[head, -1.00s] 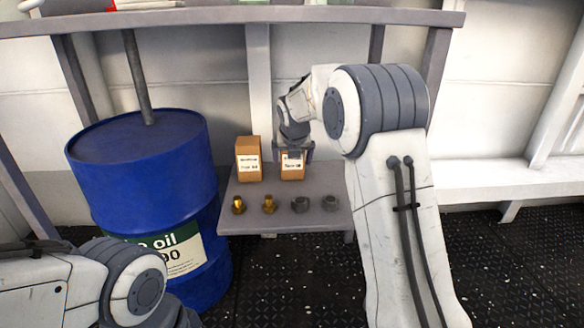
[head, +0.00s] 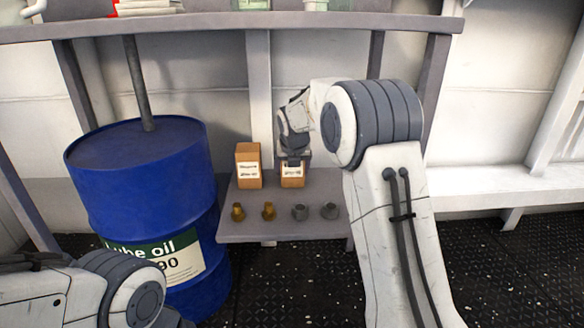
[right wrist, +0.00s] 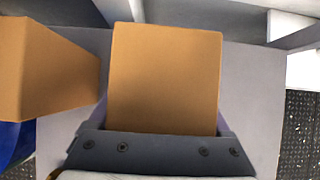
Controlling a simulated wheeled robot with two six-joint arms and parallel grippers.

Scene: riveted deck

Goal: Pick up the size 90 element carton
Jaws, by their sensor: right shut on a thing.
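Two brown cartons with white labels stand side by side on a small grey shelf (head: 262,226). The left carton (head: 248,165) is free; the right carton (head: 293,181) is in my right gripper (head: 294,158). The label print is too small to read for certain, so I cannot tell which is size 90. My right gripper is shut on the right carton from above, and the carton appears to rest on the shelf. In the right wrist view the held carton (right wrist: 165,80) sits between the fingers, with the left carton (right wrist: 50,75) close beside it. My left gripper is out of view.
Two brass fittings (head: 268,211) and two dark grey fittings (head: 300,212) stand along the shelf's front. A blue lube oil drum (head: 140,175) is close on the left. A higher shelf (head: 230,22) runs above. A white bench (head: 500,187) is at right.

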